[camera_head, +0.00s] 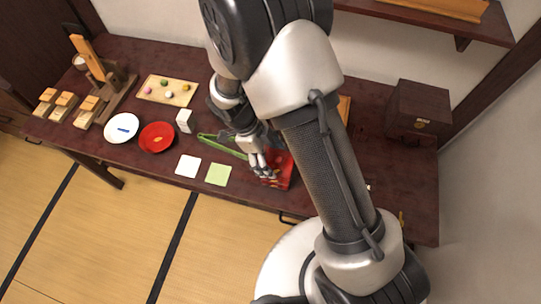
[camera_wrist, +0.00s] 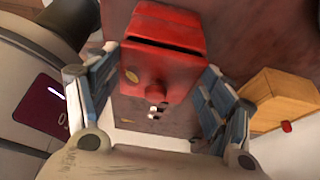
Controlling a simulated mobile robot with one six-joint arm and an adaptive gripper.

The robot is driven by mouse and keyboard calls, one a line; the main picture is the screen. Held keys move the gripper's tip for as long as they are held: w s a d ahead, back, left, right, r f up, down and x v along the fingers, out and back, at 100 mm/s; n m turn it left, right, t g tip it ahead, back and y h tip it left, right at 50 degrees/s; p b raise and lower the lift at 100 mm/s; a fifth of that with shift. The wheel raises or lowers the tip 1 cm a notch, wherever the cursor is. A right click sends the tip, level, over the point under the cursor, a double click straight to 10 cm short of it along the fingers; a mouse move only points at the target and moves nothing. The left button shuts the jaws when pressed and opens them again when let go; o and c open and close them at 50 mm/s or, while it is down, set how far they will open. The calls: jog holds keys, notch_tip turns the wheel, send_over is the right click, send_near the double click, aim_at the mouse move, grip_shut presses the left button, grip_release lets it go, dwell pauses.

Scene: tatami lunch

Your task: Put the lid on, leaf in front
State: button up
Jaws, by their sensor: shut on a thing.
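A red lacquered lid (camera_wrist: 160,75) with a gold leaf mark is between the two fingers of my gripper (camera_wrist: 152,100) in the wrist view. The gripper is shut on it. The leaf shows on the left of the face turned to the wrist camera. A dark gap runs across the red form behind that face; I cannot tell whether the lid touches a box there. In the head view, a red box (camera_head: 285,172) stands near the table's front edge, with my gripper (camera_head: 262,168) at its left side. My arm and fingers hide part of it.
Green tongs (camera_head: 222,147) lie left of my gripper. A white square (camera_head: 188,166) and a green square (camera_head: 218,174) lie near the front edge. A red bowl (camera_head: 148,142) and white plate (camera_head: 121,127) are further left. A dark chest (camera_head: 418,108) stands at the right.

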jog(key=shift+f+b, duration=0.4)
jog(key=o, duration=1.2)
jog(key=shift+c, duration=0.2)
jog(key=v, duration=1.2)
